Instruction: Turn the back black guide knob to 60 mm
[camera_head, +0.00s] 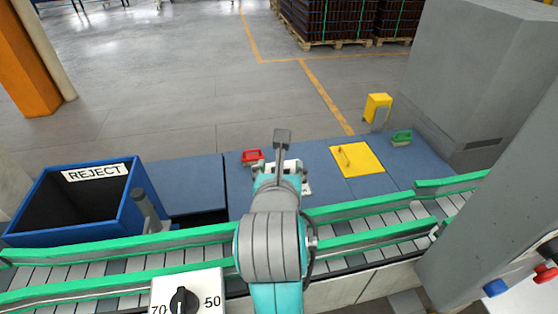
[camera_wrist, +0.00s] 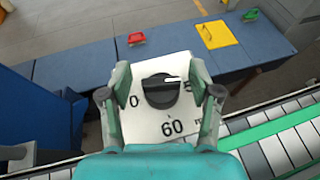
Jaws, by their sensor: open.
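The back black guide knob (camera_wrist: 161,93) sits on a white plate (camera_wrist: 152,128) in the wrist view. Its white pointer line points right, toward a partly hidden label starting with 5. The 60 mark (camera_wrist: 174,127) is at the plate's near edge, and a label ending in 0 is at left. My gripper (camera_wrist: 160,76) is open, with one finger on each side of the knob; I cannot tell whether they touch it. In the head view my arm hides most of this plate. A second black knob (camera_head: 183,301), marked 70 and 50, is at the bottom.
A conveyor with green guide rails (camera_head: 370,239) runs across the front. A blue REJECT bin (camera_head: 131,208) stands at left. A red-handled item (camera_head: 252,157), a yellow plate (camera_head: 357,159) and a green item (camera_head: 401,138) lie on the blue surface beyond. A grey column (camera_head: 480,235) rises at right.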

